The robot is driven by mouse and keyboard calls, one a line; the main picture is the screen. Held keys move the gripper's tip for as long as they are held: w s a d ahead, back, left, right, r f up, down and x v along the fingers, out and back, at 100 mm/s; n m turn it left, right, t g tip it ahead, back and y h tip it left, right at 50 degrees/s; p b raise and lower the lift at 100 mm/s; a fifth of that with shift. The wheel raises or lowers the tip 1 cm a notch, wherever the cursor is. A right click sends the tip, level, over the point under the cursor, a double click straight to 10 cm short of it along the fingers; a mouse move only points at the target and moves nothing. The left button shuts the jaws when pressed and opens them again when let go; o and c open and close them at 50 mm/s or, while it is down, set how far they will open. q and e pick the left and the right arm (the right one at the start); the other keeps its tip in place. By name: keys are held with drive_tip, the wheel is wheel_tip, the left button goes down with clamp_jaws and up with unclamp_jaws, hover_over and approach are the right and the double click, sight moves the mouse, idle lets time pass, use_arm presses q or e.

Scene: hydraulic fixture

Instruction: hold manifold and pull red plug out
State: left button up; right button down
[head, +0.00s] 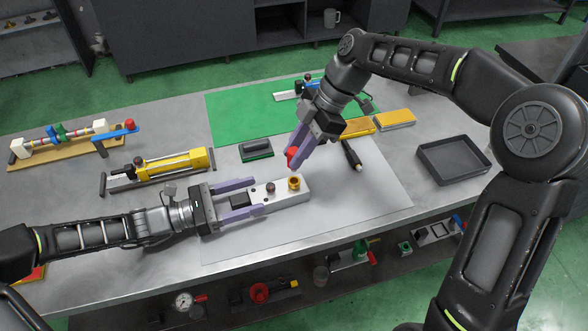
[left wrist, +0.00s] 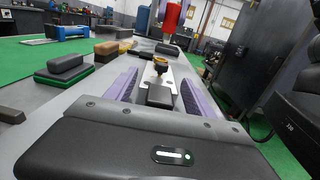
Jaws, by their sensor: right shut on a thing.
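The manifold (head: 293,196) is a silver block lying on the grey mat, with a brass port (head: 294,183) near its right end. My left gripper (head: 258,198) has its purple fingers on either side of the block's left part. In the left wrist view the manifold (left wrist: 170,79) lies between these fingers, which look spread with small gaps. My right gripper (head: 301,150) is shut on the red plug (head: 291,157) and holds it above the block, apart from the brass port. Much of the plug is hidden by the fingers.
A black tray (head: 453,160) stands at right. A yellow cylinder fixture (head: 160,168) and a wooden-based rod assembly (head: 72,140) are at left. A dark block on a green base (head: 256,149) sits behind the manifold. The mat's front right is clear.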

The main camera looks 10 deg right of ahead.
use_arm(q)
drive_tip(key=o, duration=0.3)
drive_tip(key=a, duration=0.4)
drive_tip(key=s+a, duration=0.1)
drive_tip(key=a, duration=0.3)
drive_tip(key=s+a, duration=0.1)
drive_tip(key=a, duration=0.2)
drive_tip(key=shift+a, duration=0.4)
